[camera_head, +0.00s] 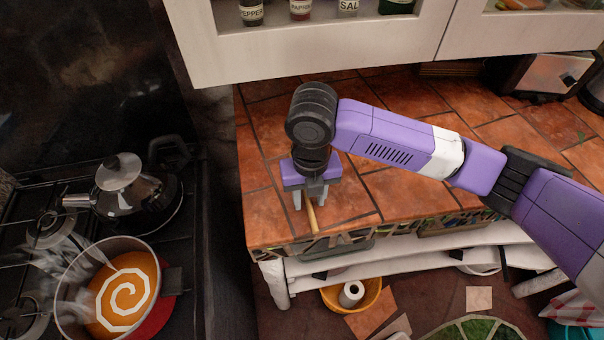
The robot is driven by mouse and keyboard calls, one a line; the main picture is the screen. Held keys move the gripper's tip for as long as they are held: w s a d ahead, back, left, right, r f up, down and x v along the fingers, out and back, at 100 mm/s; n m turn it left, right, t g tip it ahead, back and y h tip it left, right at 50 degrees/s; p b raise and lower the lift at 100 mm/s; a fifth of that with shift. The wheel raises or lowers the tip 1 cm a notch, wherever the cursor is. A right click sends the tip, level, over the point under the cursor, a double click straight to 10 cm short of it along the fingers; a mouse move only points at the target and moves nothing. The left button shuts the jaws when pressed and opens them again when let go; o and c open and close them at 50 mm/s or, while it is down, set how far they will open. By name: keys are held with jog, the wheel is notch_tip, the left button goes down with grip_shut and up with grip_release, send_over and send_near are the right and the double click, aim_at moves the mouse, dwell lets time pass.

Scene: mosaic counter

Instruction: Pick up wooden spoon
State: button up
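The wooden spoon (312,217) lies on the terracotta-tiled counter (355,195) near its front edge. Only a short tan length of it shows, pointing toward the front edge. The rest is hidden behind my gripper. My gripper (310,201) points down over the spoon. Its two pale fingers are apart, one to the left and one to the right of the spoon. I cannot tell whether the fingertips touch the counter or the spoon.
White cabinets (315,45) with spice jars hang above the counter. A toaster (545,75) stands at the back right. A yellow bowl (370,300) is below the counter.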

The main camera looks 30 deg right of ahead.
jog(key=shift+c, duration=0.5)
grip_shut()
